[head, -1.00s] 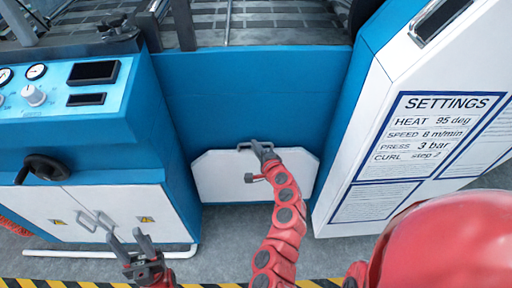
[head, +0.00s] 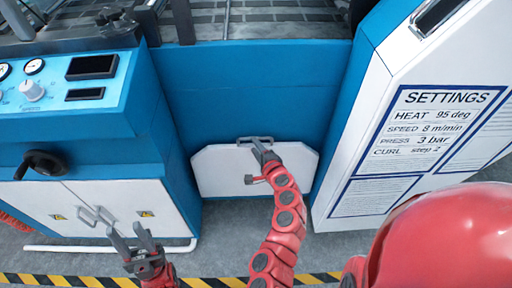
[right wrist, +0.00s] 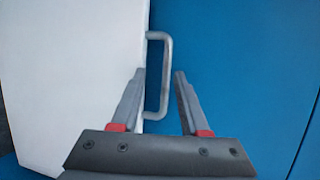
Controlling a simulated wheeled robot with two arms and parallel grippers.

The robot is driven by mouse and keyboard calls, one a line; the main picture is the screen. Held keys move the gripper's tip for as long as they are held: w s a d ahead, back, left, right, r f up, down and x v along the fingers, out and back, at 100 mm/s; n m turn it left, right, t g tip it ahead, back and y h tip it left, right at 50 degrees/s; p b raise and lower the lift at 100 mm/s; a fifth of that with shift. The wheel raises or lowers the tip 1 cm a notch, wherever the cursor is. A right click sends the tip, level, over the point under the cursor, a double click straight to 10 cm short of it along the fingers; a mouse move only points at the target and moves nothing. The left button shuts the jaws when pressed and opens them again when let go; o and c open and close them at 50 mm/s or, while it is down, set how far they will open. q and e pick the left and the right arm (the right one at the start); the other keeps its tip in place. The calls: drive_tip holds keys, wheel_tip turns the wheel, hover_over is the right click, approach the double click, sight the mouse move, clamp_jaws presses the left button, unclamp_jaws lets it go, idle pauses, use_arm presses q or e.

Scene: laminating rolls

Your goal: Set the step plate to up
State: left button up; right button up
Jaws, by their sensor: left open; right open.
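The step plate (head: 225,175) is a white panel with cut upper corners, upright against the blue machine front in the head view. A grey bar handle (head: 247,140) sits at its top edge. My right gripper (head: 258,145) is at this handle. The plate (right wrist: 70,70) fills the left side there. My left gripper (head: 131,234) is open and empty at the lower left.
A blue cabinet with white doors (head: 80,212), a black handwheel (head: 42,164) and a control panel (head: 92,67) stands at the left. A white settings board (head: 415,140) stands at the right. Yellow-black floor tape (head: 95,281) runs along the front.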

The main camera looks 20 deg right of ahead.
drive_tip(key=p+v, duration=0.3)
drive_tip(key=v, duration=1.4)
drive_tip(key=shift+s, duration=0.2)
drive_tip(key=shift+w+d, duration=0.1)
drive_tip(key=shift+d, duration=0.05)
